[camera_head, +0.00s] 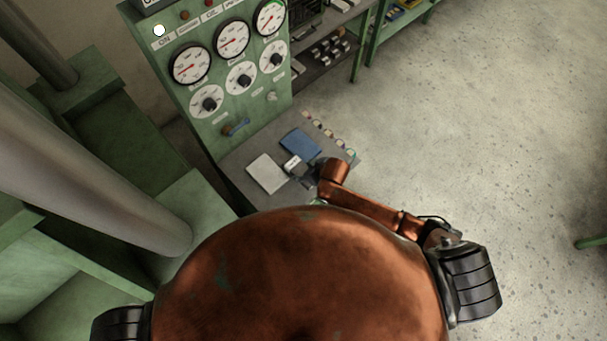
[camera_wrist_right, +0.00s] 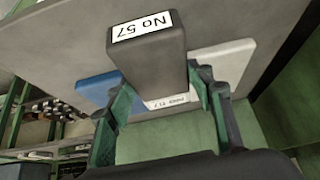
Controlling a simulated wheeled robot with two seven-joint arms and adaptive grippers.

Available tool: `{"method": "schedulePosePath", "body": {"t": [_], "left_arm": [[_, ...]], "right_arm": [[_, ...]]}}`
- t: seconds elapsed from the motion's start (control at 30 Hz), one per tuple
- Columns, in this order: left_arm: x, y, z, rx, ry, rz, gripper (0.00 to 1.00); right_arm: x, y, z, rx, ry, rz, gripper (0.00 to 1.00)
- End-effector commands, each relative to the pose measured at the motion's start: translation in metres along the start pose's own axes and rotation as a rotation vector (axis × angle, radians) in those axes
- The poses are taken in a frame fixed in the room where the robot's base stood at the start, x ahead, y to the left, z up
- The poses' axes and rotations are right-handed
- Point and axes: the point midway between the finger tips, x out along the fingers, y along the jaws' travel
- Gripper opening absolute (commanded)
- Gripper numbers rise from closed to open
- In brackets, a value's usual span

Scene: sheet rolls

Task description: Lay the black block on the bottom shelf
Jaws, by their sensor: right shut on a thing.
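The black block (camera_wrist_right: 150,62) carries a white label reading "No 57". It sits between the two fingers of my right gripper (camera_wrist_right: 165,105), which is shut on it. In the head view the block shows as a small dark piece with a white label (camera_head: 292,163), just beyond my right gripper (camera_head: 303,174), over the grey desk top. I cannot tell whether the block touches that surface. A shelf rack (camera_head: 325,55) stands past the gauge panel; its lower dark shelf holds several small items. My left gripper is out of view.
A blue book (camera_head: 300,144) and a pale pad (camera_head: 267,173) lie on the grey desk top (camera_head: 240,160), with several small pieces along its right edge. The green gauge panel (camera_head: 225,85) rises behind. A thick grey pipe (camera_head: 90,165) stands left. Open floor (camera_head: 470,120) lies right.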

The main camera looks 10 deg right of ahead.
Motion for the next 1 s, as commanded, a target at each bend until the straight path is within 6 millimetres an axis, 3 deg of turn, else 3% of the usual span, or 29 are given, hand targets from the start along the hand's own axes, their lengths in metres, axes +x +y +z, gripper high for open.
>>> {"method": "schedulePosePath", "body": {"t": [0.2,0.63,0.67,0.9,1.0], "left_arm": [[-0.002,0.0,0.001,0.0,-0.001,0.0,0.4],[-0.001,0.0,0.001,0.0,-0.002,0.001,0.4],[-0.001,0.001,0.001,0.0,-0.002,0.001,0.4],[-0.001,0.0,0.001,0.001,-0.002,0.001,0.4],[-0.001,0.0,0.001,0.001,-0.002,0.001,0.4]], "right_arm": [[0.024,0.0,0.014,0.001,0.0,0.0,0.05],[0.029,0.001,0.017,0.0,0.001,0.0,0.05],[0.03,0.001,0.019,0.001,-0.001,0.0,0.5],[0.029,0.001,0.018,0.0,-0.001,0.0,0.66],[0.029,0.001,0.018,0.0,-0.001,0.0,0.66]]}}
